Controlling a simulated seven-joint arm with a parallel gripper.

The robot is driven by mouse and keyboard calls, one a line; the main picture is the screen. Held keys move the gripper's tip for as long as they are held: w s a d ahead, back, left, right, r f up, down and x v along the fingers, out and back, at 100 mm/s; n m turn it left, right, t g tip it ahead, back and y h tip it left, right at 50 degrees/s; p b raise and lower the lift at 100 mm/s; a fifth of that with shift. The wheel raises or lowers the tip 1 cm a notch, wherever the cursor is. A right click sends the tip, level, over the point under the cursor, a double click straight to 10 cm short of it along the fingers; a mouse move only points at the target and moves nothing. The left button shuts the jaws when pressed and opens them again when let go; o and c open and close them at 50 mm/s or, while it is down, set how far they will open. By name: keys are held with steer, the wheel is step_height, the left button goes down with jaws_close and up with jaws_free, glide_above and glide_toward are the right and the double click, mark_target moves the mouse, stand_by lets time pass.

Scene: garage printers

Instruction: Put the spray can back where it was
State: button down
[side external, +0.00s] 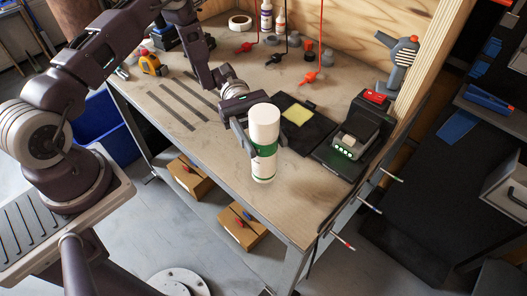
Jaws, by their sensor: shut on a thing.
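The spray can (264,123) is white with a green band and stands upright in the side external view, over the front part of the wooden workbench (217,150). My gripper (256,146) is shut on it around the middle, reaching in from the left and behind. One finger shows at the can's left side; part of the other shows at its right. The can's base lies over the bench top in the picture, but I cannot tell whether it touches the bench or hangs just above it.
Behind the can lie a dark mat (283,103) with a yellow pad (298,115) and a black device (364,125) to the right. A yellow tape measure (150,65), bottles and cables sit farther back. Bare bench lies right of the can, near the front edge.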

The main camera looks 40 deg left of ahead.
steer(key=shift+f, duration=1.3)
steer(key=shift+f, duration=0.15)
steer(key=c, duration=0.6)
jaws_free()
